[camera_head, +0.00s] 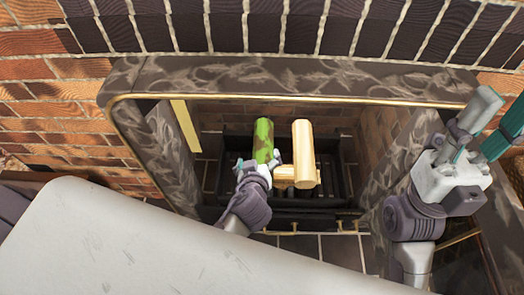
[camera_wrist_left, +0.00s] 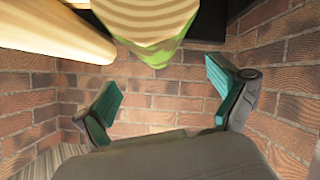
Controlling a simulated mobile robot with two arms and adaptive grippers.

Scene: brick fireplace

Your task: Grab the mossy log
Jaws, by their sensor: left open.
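The mossy log (camera_head: 263,140), green with brown patches, lies in the dark grate inside the fireplace. My left gripper (camera_head: 262,170) is at its near end, with its fingers spread. In the left wrist view, the ringed cut end of the mossy log (camera_wrist_left: 150,22) shows at the top, with green along its lower edge. The open teal fingers of the left gripper (camera_wrist_left: 163,92) appear below it, with only brick seen between them.
A pale plain log (camera_head: 303,150) stands out just right of the mossy one, with a shorter pale log (camera_head: 284,172) beside it. The grate (camera_head: 333,185) sits between the brick walls. The dark marble surround (camera_head: 290,76) frames the opening above and at the sides.

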